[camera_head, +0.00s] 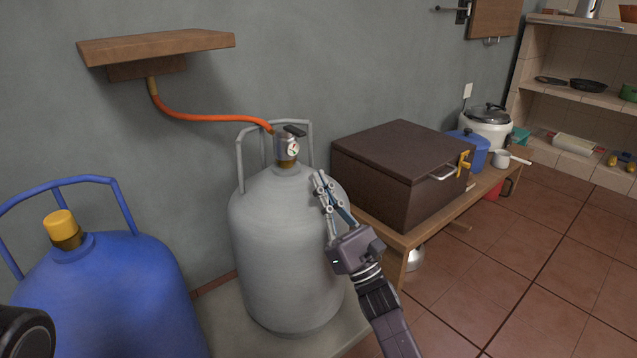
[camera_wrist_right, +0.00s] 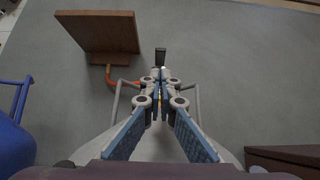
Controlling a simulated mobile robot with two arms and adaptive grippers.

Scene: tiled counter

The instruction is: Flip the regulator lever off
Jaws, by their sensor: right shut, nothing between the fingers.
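The regulator (camera_head: 287,148) sits on top of the grey gas cylinder (camera_head: 285,250), with a round gauge on its front and an orange hose running into it. Its black lever (camera_head: 294,131) is at the top and sticks out to the right. In the right wrist view the lever (camera_wrist_right: 160,56) shows just beyond my fingertips. My right gripper (camera_head: 319,178) is shut and empty, in front of the cylinder's upper right side, below and right of the regulator. In the right wrist view its fingers (camera_wrist_right: 160,78) hide most of the regulator. My left gripper is not in view.
A handle frame (camera_head: 240,160) rises around the regulator. A blue cylinder (camera_head: 110,290) with a yellow cap stands at left. A wooden shelf (camera_head: 155,46) is on the wall above. A dark brown box (camera_head: 385,175) sits on the low wooden table at right.

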